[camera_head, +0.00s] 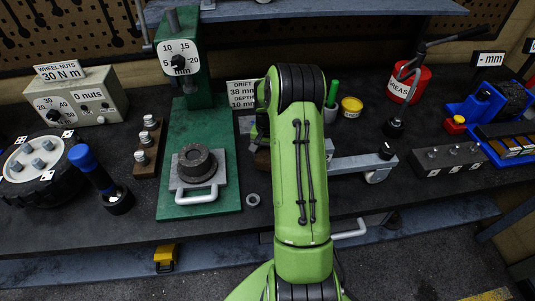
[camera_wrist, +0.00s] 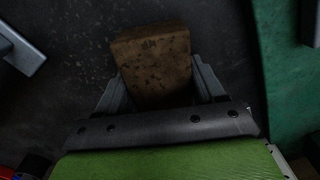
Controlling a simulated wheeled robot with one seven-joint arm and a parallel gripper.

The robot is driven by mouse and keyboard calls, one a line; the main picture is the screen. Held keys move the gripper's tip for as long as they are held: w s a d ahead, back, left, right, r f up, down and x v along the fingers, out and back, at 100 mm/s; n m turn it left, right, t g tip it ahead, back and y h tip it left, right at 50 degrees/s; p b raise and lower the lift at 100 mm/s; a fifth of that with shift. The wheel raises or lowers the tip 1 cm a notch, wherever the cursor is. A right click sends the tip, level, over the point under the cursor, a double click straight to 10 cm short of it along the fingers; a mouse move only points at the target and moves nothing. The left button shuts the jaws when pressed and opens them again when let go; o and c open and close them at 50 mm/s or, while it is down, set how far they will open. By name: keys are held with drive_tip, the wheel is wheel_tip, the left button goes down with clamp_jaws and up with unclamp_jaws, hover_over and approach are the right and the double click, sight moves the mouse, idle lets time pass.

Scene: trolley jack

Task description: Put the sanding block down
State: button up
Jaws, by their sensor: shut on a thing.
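The sanding block (camera_wrist: 154,58) is a brown, speckled block in the wrist view. My gripper (camera_wrist: 157,88) is shut on it, with one grey finger on each side. The block's far end sticks out past the fingertips over the dark bench top (camera_wrist: 75,70). I cannot tell whether its underside touches the bench.
A green press (camera_head: 228,185) stands left of my arm; its green base edge shows right in the wrist view (camera_wrist: 285,90). A grey trolley jack part (camera_head: 350,164) lies just right. A yellow pot (camera_head: 351,107) and red grease can (camera_head: 408,84) stand behind. A ring (camera_head: 253,199) lies near the front.

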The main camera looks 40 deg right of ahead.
drive_tip(key=shift+f, duration=0.1)
drive_tip(key=o, duration=0.5)
drive_tip(key=shift+f, duration=0.1)
drive_tip(key=o, duration=0.4)
drive_tip(key=shift+o, duration=0.2)
